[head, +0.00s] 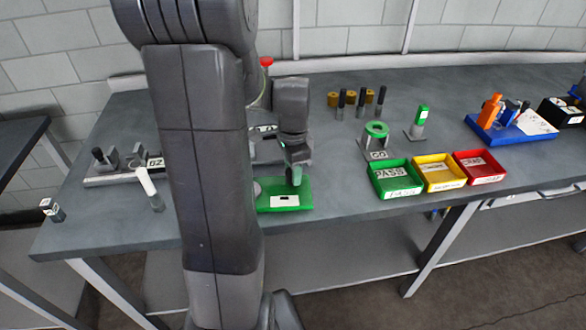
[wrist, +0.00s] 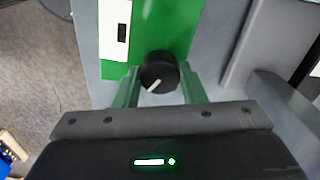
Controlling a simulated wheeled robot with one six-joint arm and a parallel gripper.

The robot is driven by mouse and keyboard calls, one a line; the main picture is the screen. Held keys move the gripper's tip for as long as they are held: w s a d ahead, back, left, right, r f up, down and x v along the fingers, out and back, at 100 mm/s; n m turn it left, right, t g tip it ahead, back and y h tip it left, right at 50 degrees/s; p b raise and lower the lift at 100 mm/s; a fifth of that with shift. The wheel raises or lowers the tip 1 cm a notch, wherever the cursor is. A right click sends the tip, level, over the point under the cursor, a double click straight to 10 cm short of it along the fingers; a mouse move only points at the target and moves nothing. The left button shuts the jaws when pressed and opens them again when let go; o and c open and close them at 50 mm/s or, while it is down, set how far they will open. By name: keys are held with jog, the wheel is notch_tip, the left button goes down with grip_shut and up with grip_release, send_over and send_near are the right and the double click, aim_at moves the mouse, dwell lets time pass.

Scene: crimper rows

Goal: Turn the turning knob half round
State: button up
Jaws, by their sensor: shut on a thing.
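The turning knob (wrist: 158,75) is black and round with a white pointer line, seen in the wrist view. The line points down and a little left. The knob sits on or beside a green plate (wrist: 187,28) with a white label, which also shows in the head view (head: 303,196) near the table's front edge. My gripper (wrist: 158,85) has its green fingers on either side of the knob and is shut on it. In the head view my gripper (head: 294,175) points down over the green plate, and the knob is hidden there.
Green (head: 377,185), yellow (head: 423,181) and red (head: 490,175) bins stand to the right. A round green fixture (head: 377,129) stands behind them. A white-handled tool (head: 148,184) and a grey fixture (head: 105,180) are at the left. My arm blocks part of the table.

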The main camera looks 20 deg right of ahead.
jog(key=m, duration=0.6)
jog(key=shift+w, duration=0.1)
jog(key=m, duration=0.6)
jog(key=shift+m, duration=0.4)
dwell(0.3)
jog(key=o, duration=1)
notch_tip(320, 180, up, 14)
jog(key=shift+f, duration=0.1)
